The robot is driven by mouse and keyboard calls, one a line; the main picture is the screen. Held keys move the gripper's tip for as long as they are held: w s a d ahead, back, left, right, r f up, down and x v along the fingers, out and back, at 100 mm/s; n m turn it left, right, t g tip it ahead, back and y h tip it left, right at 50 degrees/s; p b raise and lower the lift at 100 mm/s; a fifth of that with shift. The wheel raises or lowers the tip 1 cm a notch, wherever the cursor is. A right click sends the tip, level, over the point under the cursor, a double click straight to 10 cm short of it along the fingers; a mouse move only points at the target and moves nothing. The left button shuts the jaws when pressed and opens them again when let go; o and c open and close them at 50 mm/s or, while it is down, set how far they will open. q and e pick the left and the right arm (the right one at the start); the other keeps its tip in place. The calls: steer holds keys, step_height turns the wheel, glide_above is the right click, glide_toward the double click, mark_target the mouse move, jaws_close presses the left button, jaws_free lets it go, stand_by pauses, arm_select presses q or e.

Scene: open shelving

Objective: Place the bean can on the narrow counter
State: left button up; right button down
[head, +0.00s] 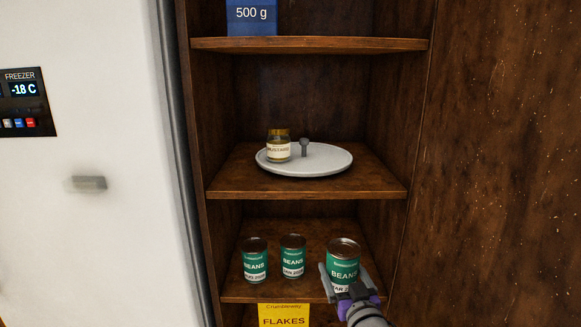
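Three green-labelled bean cans stand upright on the lower shelf in the head view: a left can (255,260), a middle can (292,256) and a right can (343,259). My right gripper (341,283) reaches in from the bottom right at the right can, with a finger on either side of its lower part. The fingers are apart; whether they press on the can is not clear. The right can is near the shelf's front edge. The narrow counter is not in view. My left gripper is not in view.
Above is a shelf (230,185) with a grey round turntable (330,165) bearing a small jar (279,148). A yellow flakes box (284,315) is below. A blue box (251,15) stands on the top shelf. A white freezer (90,130) is left.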

steer(key=f, duration=0.1)
steer(key=s+f, duration=0.1)
steer(key=f, duration=0.1)
steer(key=shift+s+d, duration=0.3)
steer(key=shift+d, duration=0.05)
steer(key=s+d+f+m+h, duration=0.1)
steer(key=s+d+f, duration=0.3)
steer(key=f, duration=0.5)
steer(key=s+d+f+m+h, duration=0.1)
steer(key=s+f+h, duration=0.1)
steer(key=s+f, duration=0.5)
step_height(320, 180, up, 24)
steer(key=f+p, duration=0.1)
steer(key=p, duration=1.8)
glide_above(345, 285)
steer(key=w+d, duration=0.6)
steer(key=w, duration=0.1)
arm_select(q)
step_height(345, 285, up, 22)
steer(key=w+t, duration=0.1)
arm_select(e)
steer(key=shift+s+a+r, duration=0.15)
steer(key=shift+s+r, duration=0.05)
steer(key=shift+s+a, duration=0.1)
